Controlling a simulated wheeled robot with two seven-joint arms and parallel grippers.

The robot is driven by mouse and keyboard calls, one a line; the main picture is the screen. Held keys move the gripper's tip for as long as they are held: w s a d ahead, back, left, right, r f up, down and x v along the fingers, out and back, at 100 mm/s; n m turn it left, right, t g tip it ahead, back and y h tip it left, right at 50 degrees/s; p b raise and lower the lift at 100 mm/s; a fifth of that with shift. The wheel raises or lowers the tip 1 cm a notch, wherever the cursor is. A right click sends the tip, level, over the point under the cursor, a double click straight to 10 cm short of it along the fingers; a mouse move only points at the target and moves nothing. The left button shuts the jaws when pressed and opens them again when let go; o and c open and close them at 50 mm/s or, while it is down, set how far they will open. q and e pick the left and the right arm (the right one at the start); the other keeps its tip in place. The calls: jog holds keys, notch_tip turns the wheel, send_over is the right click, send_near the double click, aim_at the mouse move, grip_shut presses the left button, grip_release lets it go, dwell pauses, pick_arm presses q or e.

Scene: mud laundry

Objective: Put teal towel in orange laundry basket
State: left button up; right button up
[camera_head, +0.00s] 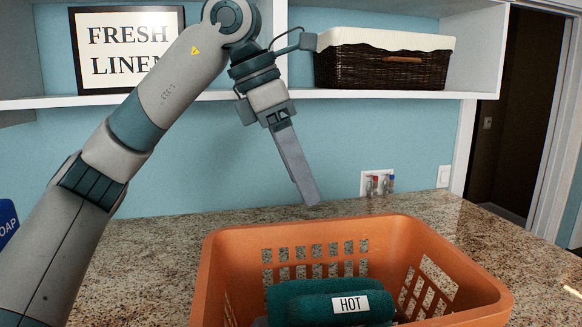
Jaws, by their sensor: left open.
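The orange laundry basket (225,258) stands on the granite counter at the lower middle, its near part cut off by the frame's bottom edge. A rolled teal towel (300,306) with a white "HOT" label lies inside the basket, near its middle. My left gripper (308,198) hangs above and behind the basket's far rim, pointing down. It is open and empty, apart from the towel; its fingers overlap in this view. My right gripper is out of view.
The granite counter (140,250) is clear left of the basket. A white shelf (210,97) above holds a dark wicker basket (380,70) with a white liner and a "FRESH LINEN" sign (125,40). A blue soap item (6,222) shows at the left edge. A doorway is at right.

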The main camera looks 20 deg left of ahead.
pick_arm(q)
jog(key=v, duration=0.3)
jog(key=shift+r, duration=0.15)
dwell(0.3)
notch_tip(320, 180, up, 12)
jog(key=p, duration=0.9)
jog(key=shift+p, duration=0.4)
